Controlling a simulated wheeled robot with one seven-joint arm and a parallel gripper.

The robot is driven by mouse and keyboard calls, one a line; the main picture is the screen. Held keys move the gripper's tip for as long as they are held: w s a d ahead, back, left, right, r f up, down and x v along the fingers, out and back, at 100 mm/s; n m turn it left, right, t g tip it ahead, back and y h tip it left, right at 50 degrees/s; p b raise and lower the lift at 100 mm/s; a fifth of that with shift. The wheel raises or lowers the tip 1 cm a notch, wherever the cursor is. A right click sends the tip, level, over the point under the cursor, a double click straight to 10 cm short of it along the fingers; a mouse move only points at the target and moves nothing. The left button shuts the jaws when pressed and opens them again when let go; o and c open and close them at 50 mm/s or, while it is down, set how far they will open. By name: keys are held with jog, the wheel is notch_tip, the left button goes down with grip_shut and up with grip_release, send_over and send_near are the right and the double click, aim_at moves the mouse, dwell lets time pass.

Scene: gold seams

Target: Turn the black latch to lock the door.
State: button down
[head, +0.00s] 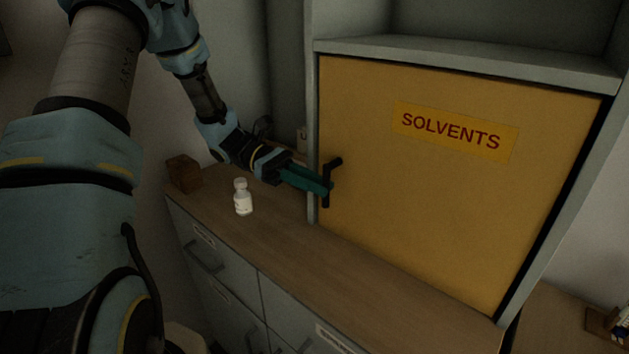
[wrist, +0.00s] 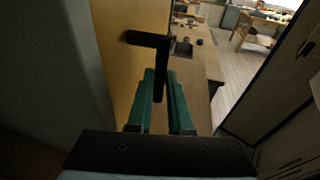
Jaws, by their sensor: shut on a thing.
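The black latch (head: 327,171) is on the left side of the yellow door (head: 430,185), which bears a SOLVENTS label (head: 452,131). The door looks closed in its grey cabinet. In the wrist view the latch (wrist: 150,40) has one arm running toward the door and a longer bar hanging down. My gripper (head: 328,188) has green fingers and reaches the latch from the left. In the wrist view my gripper (wrist: 160,76) has one finger on each side of the bar and is shut on it. The fingers partly cover the latch in the head view.
A white bottle (head: 243,198) stands on the wooden counter (head: 275,228) left of the cabinet, below my arm. A small brown box (head: 184,173) sits at the counter's back left corner. The counter in front of the door is clear.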

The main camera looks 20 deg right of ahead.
dwell(0.5)
jog(key=c, duration=0.8)
grip_release()
jog(key=shift+c, duration=0.2)
jog(key=b+v, duration=0.3)
jog(key=v, duration=0.7)
jog(key=shift+w+a, duration=0.2)
jog(key=shift+w, duration=0.1)
jog(key=shift+f, duration=0.1)
jog(key=s+a+f+m+t+y, duration=0.3)
jog(key=a+t, duration=0.4)
jog(key=a, duration=0.3)
jog(key=s+a+f+m+t+y, duration=0.3)
jog(key=a+m+t+y, duration=0.2)
jog(key=a, duration=0.6)
jog(key=shift+f+m+t+y, duration=0.2)
jog(key=shift+m+t+y, duration=0.2)
jog(key=shift+t+y, duration=0.65)
